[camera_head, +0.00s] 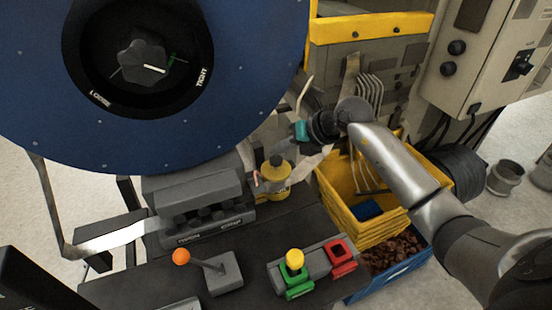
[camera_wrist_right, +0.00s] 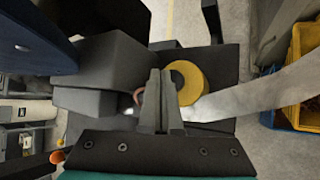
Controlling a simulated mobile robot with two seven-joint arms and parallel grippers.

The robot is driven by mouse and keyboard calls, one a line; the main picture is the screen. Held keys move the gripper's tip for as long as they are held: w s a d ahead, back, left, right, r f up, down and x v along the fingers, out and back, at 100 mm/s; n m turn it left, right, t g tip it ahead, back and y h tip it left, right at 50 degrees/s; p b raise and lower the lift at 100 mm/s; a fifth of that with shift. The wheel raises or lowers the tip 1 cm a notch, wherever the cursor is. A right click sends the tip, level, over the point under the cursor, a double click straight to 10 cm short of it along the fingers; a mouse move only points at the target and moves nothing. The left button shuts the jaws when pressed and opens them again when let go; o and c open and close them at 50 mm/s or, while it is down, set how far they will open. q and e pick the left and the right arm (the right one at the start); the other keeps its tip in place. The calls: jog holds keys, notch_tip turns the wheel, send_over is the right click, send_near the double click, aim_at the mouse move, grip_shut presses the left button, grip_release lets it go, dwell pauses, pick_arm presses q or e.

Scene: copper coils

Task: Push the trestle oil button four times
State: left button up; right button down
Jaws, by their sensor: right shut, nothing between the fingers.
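A small yellow can (camera_head: 274,187), which looks like the trestle oil can, stands on the dark bench beside the grey block. It has a dark top and a thin pale reddish spout at its left. My right gripper (camera_head: 282,153) reaches in from the right, with its fingers shut and empty just above the can's top. In the right wrist view the shut fingers (camera_wrist_right: 160,100) overlap the left part of the yellow can (camera_wrist_right: 192,88). I cannot tell whether they touch it. The oil button is not clearly distinguishable; the fingers partly hide the can's top. My left gripper is not in view.
A large blue disc (camera_head: 230,100) with a black knob overhangs the left. In front are an orange-ball lever (camera_head: 181,257), a yellow button on a green base (camera_head: 295,261) and a red square (camera_head: 340,252). Yellow crates (camera_head: 345,215) stand right, beneath my right arm.

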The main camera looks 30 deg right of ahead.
aim_at(275, 160)
jog(key=shift+f, duration=0.1)
dwell(0.7)
jog(key=shift+f, duration=0.35)
jog(key=shift+f+b, duration=0.9)
jog(key=shift+f, duration=0.15)
dwell(0.8)
dwell(0.4)
jog(key=shift+r+p, duration=1.2)
jog(key=shift+r, duration=0.2)
notch_tip(275, 160, up, 5)
jog(key=p, duration=0.4)
jog(key=shift+r, duration=0.15)
